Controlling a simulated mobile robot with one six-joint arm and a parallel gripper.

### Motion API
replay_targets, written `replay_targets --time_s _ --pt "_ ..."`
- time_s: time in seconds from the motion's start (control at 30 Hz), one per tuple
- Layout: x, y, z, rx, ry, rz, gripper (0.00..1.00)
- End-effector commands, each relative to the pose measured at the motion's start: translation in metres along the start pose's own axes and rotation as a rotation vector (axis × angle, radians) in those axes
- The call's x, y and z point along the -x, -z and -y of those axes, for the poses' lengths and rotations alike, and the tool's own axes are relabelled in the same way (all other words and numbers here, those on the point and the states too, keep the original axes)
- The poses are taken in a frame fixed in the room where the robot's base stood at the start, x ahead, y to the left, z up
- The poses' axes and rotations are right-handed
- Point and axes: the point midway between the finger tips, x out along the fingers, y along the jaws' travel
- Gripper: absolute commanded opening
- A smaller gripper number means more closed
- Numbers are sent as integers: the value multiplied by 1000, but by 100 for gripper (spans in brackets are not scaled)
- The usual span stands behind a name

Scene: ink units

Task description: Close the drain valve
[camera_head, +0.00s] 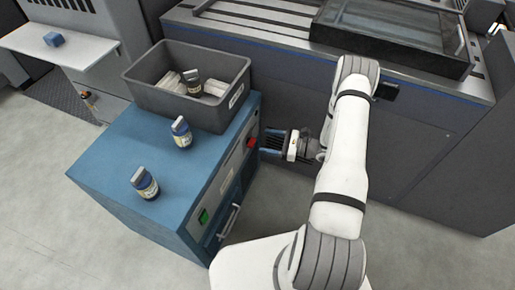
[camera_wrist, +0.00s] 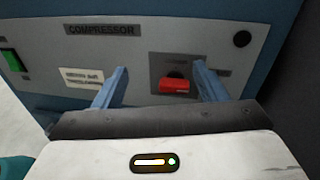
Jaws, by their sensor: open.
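The drain valve appears to be the red handle (camera_wrist: 174,86) on a dark plate in the grey panel marked COMPRESSOR. It lies nearly level in the wrist view, and its dark pivot shows just above it. The red handle also shows in the head view (camera_head: 252,142), on the side of the blue cabinet. My gripper (camera_wrist: 160,72) is open and points at the panel. In the wrist view the red handle shows between the two blue fingers, nearer the right one. My gripper (camera_head: 268,147) is close to the panel in the head view; I cannot tell whether it touches.
The blue cabinet (camera_head: 110,148) carries a grey bin (camera_head: 150,90) with bottles and two loose bottles, one at the middle (camera_head: 181,133) and one at the front (camera_head: 145,184). A green switch (camera_wrist: 13,60) is left on the panel. A large grey machine (camera_head: 430,135) stands behind my arm.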

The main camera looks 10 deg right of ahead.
Motion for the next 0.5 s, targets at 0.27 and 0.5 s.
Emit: replay_targets --time_s 0.27,0.5 --pt "13 61 2 -83 156 42 66" --pt "-16 61 7 -86 159 44 66"
